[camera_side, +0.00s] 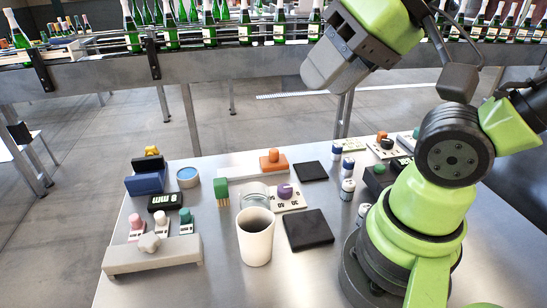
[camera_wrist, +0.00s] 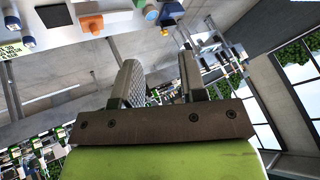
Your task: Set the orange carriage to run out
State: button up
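The orange carriage (camera_side: 273,158) has a rounded knob and sits near the right end of a pale flat rail (camera_side: 236,170) at the back of the table. In the wrist view the carriage (camera_wrist: 91,23) is at the top, left of centre, with the pale rail (camera_wrist: 120,20) stretching to its right. My gripper (camera_side: 322,78) is high above the table's back edge, up and right of the carriage in the side view, and clear of it. In the wrist view my gripper (camera_wrist: 160,72) has its two fingers apart with nothing between them.
A black pad (camera_side: 310,171) lies right of the rail, with blue-and-white vials (camera_side: 348,165) beyond it. A blue box (camera_side: 145,183), a round tin (camera_side: 188,177), a green brush-like block (camera_side: 221,191), a purple knob (camera_side: 285,191) and a white cup (camera_side: 255,237) stand nearby. Bottles line the conveyor (camera_side: 200,62) behind.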

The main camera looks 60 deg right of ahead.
jog(key=shift+w, duration=0.1)
jog(key=c, duration=0.3)
jog(key=shift+w+d+r+m, duration=0.1)
jog(key=shift+w+d+m, duration=0.05)
jog(key=shift+w+m, duration=0.15)
grip_shut()
jog(key=w+d+f+m+g, duration=0.3)
jog(key=w+d+m+g, duration=0.1)
jog(key=w+d+m, duration=0.7)
jog(key=w+d+f+m+g+y, duration=0.1)
jog(key=d+f+m, duration=0.7)
jog(key=d+f, duration=0.5)
jog(key=d, duration=0.3)
jog(key=shift+w+d+f+y, duration=0.25)
jog(key=shift+w+f+y, duration=0.05)
jog(key=shift+f+y, duration=0.1)
